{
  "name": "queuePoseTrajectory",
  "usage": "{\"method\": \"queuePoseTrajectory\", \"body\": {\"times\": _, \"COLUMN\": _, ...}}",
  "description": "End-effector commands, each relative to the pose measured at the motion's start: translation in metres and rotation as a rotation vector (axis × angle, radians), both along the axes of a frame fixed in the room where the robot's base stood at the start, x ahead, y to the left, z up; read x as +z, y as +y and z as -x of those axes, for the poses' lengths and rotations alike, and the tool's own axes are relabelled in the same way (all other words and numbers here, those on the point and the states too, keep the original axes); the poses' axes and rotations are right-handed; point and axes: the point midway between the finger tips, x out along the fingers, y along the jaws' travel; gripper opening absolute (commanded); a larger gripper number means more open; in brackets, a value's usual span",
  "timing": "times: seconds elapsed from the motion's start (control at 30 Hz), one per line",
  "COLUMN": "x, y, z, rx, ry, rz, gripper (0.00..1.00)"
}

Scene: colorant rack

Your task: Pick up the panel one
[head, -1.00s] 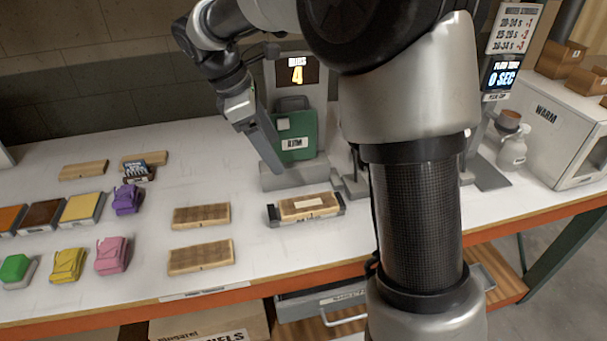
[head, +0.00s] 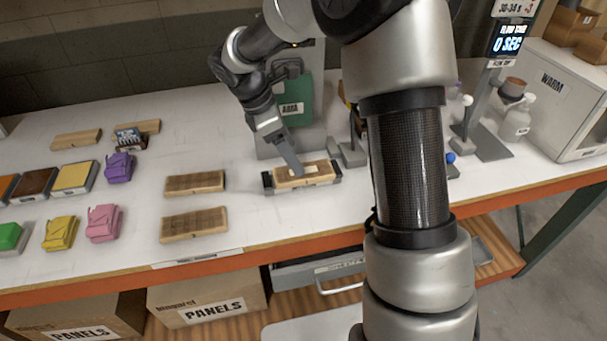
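A light wooden panel (head: 318,177) with a pale label lies in a dark-ended holder (head: 268,184) on the white table, in front of the green device. Two more wooden panels, an upper one (head: 195,183) and a lower one (head: 193,223), lie flat to its left. I cannot read which is panel one. My gripper (head: 297,170) points down, its fingertips at or just above the panel in the holder. It is seen side-on, so its opening and any contact are unclear. The fingers hide a little of that panel.
A green device (head: 294,100) stands on a grey stand behind the holder. Purple (head: 118,168), yellow (head: 60,233) and pink (head: 103,223) blocks stand at left. A white WARM box (head: 560,110) is at right. My arm hides the table right of centre.

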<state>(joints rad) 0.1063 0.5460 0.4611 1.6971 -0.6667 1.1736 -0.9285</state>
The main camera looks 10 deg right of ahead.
Motion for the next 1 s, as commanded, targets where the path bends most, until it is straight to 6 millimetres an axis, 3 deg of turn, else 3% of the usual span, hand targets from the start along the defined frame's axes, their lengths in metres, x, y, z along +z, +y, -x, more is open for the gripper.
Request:
{"method": "queuePoseTrajectory", "body": {"times": 0.17, "x": -0.012, "y": -0.004, "z": 0.002, "rx": 0.0, "ry": 0.002, "rz": -0.001, "gripper": 0.73}}
{"method": "queuePoseTrajectory", "body": {"times": 0.4, "x": -0.045, "y": -0.017, "z": 0.006, "rx": -0.001, "ry": 0.001, "rz": 0.0, "gripper": 0.73}}
{"method": "queuePoseTrajectory", "body": {"times": 0.67, "x": -0.049, "y": -0.019, "z": 0.005, "rx": -0.001, "ry": -0.001, "rz": 0.0, "gripper": 0.73}}
{"method": "queuePoseTrajectory", "body": {"times": 1.0, "x": -0.049, "y": -0.019, "z": 0.005, "rx": -0.001, "ry": -0.001, "rz": 0.0, "gripper": 0.23}}
